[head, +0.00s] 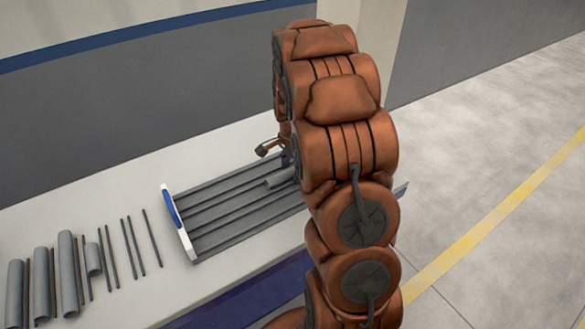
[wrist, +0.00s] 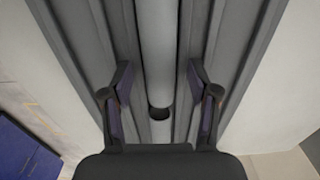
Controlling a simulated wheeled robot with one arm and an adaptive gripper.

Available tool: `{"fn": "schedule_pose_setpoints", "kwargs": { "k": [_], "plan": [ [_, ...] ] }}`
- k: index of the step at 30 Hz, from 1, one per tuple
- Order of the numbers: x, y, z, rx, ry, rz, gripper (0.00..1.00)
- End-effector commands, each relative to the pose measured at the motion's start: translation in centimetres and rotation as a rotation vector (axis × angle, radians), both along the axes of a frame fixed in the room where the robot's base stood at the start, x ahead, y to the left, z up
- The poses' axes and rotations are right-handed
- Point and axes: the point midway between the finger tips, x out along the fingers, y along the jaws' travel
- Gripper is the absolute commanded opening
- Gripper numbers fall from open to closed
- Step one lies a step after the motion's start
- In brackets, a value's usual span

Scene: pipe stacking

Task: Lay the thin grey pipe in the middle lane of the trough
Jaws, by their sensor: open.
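The trough (head: 255,210) lies on the table, with long lanes divided by ridges and a white and blue end piece at its left. A grey pipe (wrist: 158,50) lies along a lane near the trough's middle, its near hollow end visible in the wrist view. It also shows in the head view (head: 279,179), partly hidden by my arm. I cannot tell for sure that this is the thin grey pipe. My gripper (wrist: 159,75) is open, with one finger on each side of the pipe and gaps between. In the head view my arm hides most of the gripper.
Several thick grey pipes (head: 68,275) and thin dark rods (head: 129,250) lie on the table left of the trough. A short grey pipe (head: 93,259) lies among them. The white table top (head: 130,185) is clear behind them. A grey wall stands behind the table.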

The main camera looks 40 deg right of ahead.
Motion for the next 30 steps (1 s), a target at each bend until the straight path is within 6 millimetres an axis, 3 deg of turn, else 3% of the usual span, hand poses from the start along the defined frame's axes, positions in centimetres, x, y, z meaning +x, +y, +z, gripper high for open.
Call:
{"fn": "schedule_pose_setpoints", "kwargs": {
  "k": [11, 24, 30],
  "plan": [
    [0.1, -0.1, 1.2, -0.002, -0.005, 0.000, 0.60],
    [0.0, -0.1, 9.1, -0.003, -0.005, 0.000, 0.60],
    [0.0, 0.0, 11.3, -0.001, -0.001, 0.000, 0.60]
  ]
}}
